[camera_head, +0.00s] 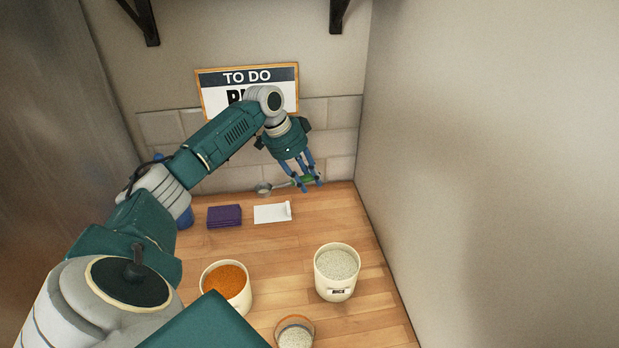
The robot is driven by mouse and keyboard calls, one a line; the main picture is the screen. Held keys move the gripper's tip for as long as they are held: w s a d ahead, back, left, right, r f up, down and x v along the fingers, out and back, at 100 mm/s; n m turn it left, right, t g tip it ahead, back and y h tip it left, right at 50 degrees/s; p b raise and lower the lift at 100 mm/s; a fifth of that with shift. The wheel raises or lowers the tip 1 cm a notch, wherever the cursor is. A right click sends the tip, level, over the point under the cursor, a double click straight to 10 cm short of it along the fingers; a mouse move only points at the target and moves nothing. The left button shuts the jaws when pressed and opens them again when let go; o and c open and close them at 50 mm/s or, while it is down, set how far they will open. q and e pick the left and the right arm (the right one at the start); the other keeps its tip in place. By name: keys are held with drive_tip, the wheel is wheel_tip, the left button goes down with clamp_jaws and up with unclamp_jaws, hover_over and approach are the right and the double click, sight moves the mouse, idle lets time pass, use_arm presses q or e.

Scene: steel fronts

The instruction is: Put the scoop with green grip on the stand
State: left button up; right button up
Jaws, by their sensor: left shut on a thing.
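My left gripper (310,183) is shut on the green grip of the scoop (264,190). The scoop's grey bowl points left, and its handle runs right into my fingers. My fingers hide part of the grip. I hold the scoop near the back wall, behind and partly above a flat white piece with a raised right edge (270,214), which looks like the stand. The scoop shows apart from this piece. I cannot tell how high the scoop is above the counter. My right gripper is not in view.
A purple stack (224,216) lies left of the white piece. A blue object (186,217) is partly behind my arm. Nearer are a tub of orange grains (227,282), a rice tub (337,272) and a small bowl (294,333). A wall bounds the right; the counter's middle is clear.

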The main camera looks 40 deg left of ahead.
use_arm(q)
drive_tip(key=shift+r+p, duration=0.1)
drive_tip(key=shift+p, duration=0.2)
drive_tip(key=shift+f, duration=0.2)
drive_tip(key=shift+s+f+b, duration=0.1)
drive_tip(key=shift+f+b, duration=0.25)
drive_tip(key=shift+f, duration=0.45)
wheel_tip(320, 180, down, 4)
drive_tip(key=shift+r+b, duration=0.1)
drive_tip(key=shift+b, duration=0.6)
drive_tip(key=shift+f, duration=0.6)
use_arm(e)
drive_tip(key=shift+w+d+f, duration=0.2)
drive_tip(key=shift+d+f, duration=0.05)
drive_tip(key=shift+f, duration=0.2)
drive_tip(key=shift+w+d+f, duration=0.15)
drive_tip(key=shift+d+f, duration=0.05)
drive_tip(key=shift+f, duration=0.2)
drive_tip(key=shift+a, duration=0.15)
